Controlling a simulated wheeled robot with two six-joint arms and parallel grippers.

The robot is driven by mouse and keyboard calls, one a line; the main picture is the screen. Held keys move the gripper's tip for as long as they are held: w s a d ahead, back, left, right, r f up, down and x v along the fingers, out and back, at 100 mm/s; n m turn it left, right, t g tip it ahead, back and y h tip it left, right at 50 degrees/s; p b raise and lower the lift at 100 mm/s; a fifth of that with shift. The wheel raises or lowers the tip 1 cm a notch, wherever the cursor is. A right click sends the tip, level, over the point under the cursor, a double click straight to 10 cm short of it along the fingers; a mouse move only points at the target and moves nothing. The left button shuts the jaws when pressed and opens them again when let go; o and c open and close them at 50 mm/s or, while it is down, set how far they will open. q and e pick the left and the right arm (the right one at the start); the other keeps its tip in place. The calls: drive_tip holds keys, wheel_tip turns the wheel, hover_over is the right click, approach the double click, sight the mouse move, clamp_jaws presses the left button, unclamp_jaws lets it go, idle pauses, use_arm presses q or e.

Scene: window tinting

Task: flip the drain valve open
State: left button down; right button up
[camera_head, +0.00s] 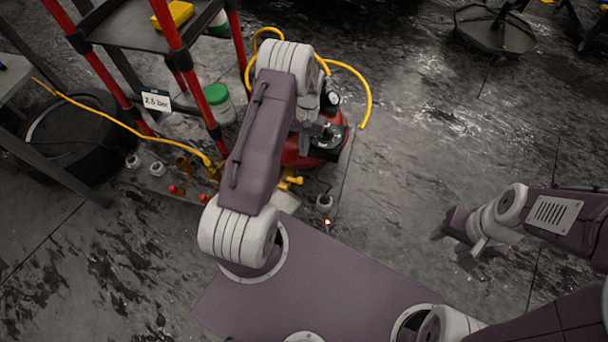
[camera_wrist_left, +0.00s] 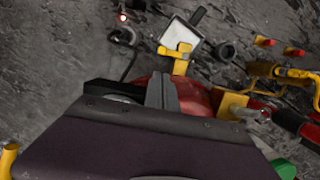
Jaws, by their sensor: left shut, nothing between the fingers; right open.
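The red compressor tank (camera_head: 296,154) stands on the floor, partly hidden by my left arm in the head view. A small yellow fitting (camera_head: 291,181), which looks like the drain valve, sits at its near lower side. In the left wrist view the yellow fitting (camera_wrist_left: 178,52) shows beyond the red tank (camera_wrist_left: 195,95), above a pale square plate (camera_wrist_left: 184,37). My left gripper (camera_wrist_left: 161,92) is shut and empty, over the tank and apart from the fitting. Whether the lever is open or closed I cannot tell. My right gripper (camera_head: 452,247) is open and empty, off to the right.
A gauge (camera_head: 333,98) and a yellow hose (camera_head: 368,85) are by the tank. A red-framed cart (camera_head: 182,75) with a "2.5 bar" tag (camera_head: 156,100) stands left, near a tyre (camera_head: 60,140). Small fittings (camera_head: 177,190) lie on the floor left of the tank.

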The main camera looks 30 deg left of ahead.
sight(294, 179)
use_arm(q)
drive_tip(key=shift+r, duration=0.1)
drive_tip(key=b+x, duration=0.5)
drive_tip(key=x, duration=0.5)
drive_tip(key=shift+b, duration=0.4)
